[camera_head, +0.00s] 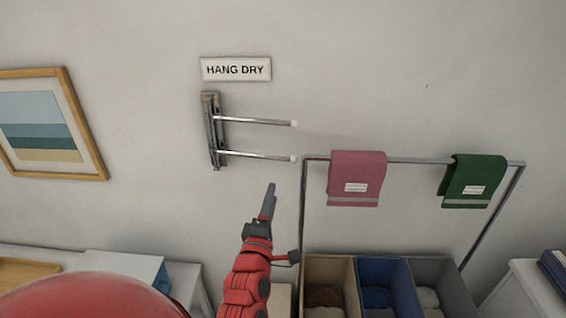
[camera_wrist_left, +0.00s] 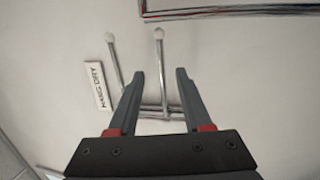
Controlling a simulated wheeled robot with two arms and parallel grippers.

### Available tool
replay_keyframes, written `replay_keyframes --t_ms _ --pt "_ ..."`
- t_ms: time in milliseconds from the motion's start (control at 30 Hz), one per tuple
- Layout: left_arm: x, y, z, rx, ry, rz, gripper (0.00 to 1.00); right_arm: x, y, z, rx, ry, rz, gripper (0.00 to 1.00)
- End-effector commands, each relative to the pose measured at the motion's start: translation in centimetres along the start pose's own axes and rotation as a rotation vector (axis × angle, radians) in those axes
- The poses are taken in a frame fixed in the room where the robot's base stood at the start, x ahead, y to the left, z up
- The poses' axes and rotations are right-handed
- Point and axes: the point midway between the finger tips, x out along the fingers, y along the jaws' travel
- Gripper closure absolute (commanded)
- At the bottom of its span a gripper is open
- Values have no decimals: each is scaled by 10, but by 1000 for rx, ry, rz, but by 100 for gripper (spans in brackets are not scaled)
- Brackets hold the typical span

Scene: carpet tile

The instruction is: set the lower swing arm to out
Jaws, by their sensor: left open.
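A metal wall bracket (camera_head: 213,130) carries two thin swing arms, one above the other, both pointing right with white end caps. The lower swing arm (camera_head: 255,155) lies almost parallel to the upper swing arm (camera_head: 255,120); how far either stands off the wall is hard to tell. My left gripper (camera_head: 270,190) is below the lower arm's tip, apart from it. In the left wrist view the gripper (camera_wrist_left: 158,76) is open and empty, and the lower arm (camera_wrist_left: 160,60) shows between its fingers, beyond them. The upper arm (camera_wrist_left: 114,60) shows left of the fingers. My right gripper is out of view.
A HANG DRY sign (camera_head: 235,69) is above the bracket. A metal rail (camera_head: 415,160) with a pink towel (camera_head: 356,170) and a green towel (camera_head: 474,175) stands to the right, close to the arm tips. Sorting bins (camera_head: 382,270) are below it. A framed picture (camera_head: 103,165) hangs left.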

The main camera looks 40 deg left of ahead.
Motion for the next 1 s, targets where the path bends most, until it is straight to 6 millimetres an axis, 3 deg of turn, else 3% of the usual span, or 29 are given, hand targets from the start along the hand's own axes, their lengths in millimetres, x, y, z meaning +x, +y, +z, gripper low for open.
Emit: replay_keyframes --t_ms 33,200,567,600,700,1000 --pt "7 -5 0 0 -1 5 50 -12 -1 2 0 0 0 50" --pt "30 -4 0 2 -1 6 50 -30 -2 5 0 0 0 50" --pt "56 -7 0 0 0 9 50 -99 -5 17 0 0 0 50" --pt "68 0 0 3 0 3 50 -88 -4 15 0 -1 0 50" --pt "90 1 0 5 -1 -1 50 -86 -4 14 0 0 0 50" --pt "134 2 1 5 -1 -1 50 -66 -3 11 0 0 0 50"
